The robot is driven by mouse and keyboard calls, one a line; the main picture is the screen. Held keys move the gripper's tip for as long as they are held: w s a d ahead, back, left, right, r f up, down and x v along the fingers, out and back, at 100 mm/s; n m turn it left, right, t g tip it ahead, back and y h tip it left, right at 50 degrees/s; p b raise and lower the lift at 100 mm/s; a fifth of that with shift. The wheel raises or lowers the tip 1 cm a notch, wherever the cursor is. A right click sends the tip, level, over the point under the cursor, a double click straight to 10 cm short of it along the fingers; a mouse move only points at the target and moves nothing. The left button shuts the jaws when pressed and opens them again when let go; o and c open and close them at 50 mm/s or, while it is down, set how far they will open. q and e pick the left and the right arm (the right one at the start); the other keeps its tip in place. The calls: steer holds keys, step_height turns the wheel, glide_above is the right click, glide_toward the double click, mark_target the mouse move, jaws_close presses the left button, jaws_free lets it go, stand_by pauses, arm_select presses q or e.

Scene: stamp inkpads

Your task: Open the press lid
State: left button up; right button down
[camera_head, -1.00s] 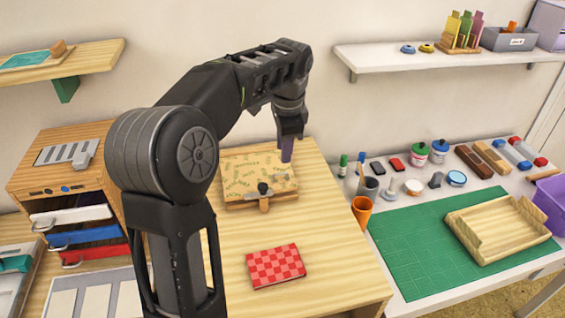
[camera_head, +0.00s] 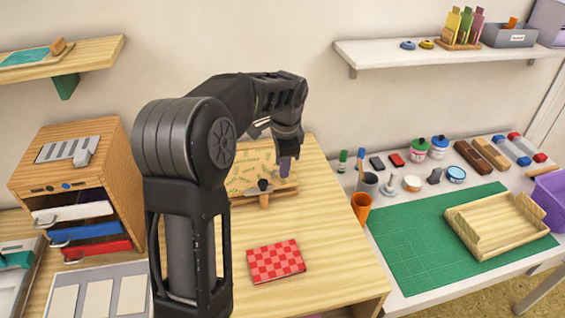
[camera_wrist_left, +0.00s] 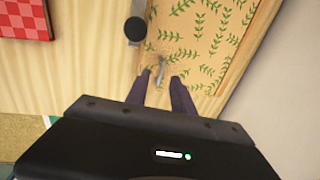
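The press is a flat wooden board with a leaf-patterned lid (camera_head: 246,175) lying closed on the wooden table. My right gripper is out of view.
A red checkered block (camera_head: 275,262) lies in front of the press. A drawer cabinet (camera_head: 75,175) stands at the left. The white table at the right holds a green mat (camera_head: 420,240), a wooden tray (camera_head: 500,228) and an orange cup (camera_head: 361,207). The table's front right is clear.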

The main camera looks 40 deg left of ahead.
arm_select(q)
steer(key=shift+c, duration=0.2)
jaws_close()
steer(key=shift+r, duration=0.1)
stand_by(1.0)
